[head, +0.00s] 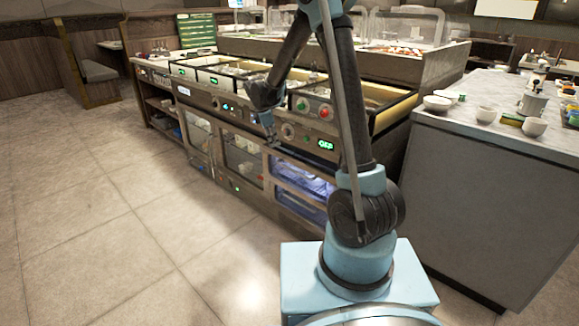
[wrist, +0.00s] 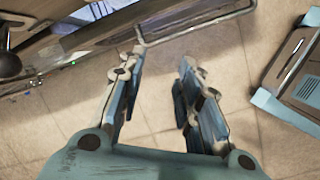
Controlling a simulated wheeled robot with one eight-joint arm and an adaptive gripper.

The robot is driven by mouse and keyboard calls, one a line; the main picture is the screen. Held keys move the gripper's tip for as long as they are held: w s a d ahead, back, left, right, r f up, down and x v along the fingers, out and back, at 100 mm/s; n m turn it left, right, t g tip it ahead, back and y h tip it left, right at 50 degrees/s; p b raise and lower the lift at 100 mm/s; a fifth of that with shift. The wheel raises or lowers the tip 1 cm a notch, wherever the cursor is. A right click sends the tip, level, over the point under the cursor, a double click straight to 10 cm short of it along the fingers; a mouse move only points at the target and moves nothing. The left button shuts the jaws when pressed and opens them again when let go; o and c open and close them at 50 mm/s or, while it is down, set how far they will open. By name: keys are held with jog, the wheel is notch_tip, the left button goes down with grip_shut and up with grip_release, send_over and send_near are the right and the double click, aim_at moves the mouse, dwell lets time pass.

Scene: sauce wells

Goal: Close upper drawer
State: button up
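The upper drawer (head: 303,178) is the higher of two blue-lit, glass-fronted compartments low in the counter front, left of my arm in the head view. A bar handle (wrist: 205,27) shows at the top of the wrist view, beyond my fingertips. How far the drawer stands out is hard to tell. My gripper (wrist: 158,66) is open and empty, with a gap between its two fingers. In the head view my gripper (head: 268,125) hangs in front of the counter, above and left of the drawer. I cannot tell whether a fingertip touches the handle.
The counter (head: 245,110) carries control panels with knobs and lit displays above its lower doors. A dark knob (wrist: 9,64) shows at the wrist view's left. A grey side counter (head: 485,190) with bowls stands at right. The tiled floor (head: 100,220) at left is clear.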

aim_at(293, 170)
jog(key=s+d+r+m+y, duration=0.1)
jog(key=s+d+r+m, duration=0.15)
jog(key=m, duration=0.35)
jog(key=s+d+r+m, duration=0.1)
jog(key=s+d+m, duration=0.1)
jog(key=d+m, duration=0.25)
jog(key=shift+m+g, duration=0.35)
jog(key=shift+g, duration=0.05)
jog(key=f, duration=0.5)
jog(key=w+d+f, duration=0.1)
jog(key=f, duration=0.5)
jog(key=w+f, duration=0.1)
jog(key=f, duration=0.5)
jog(key=shift+d, duration=0.35)
grip_shut()
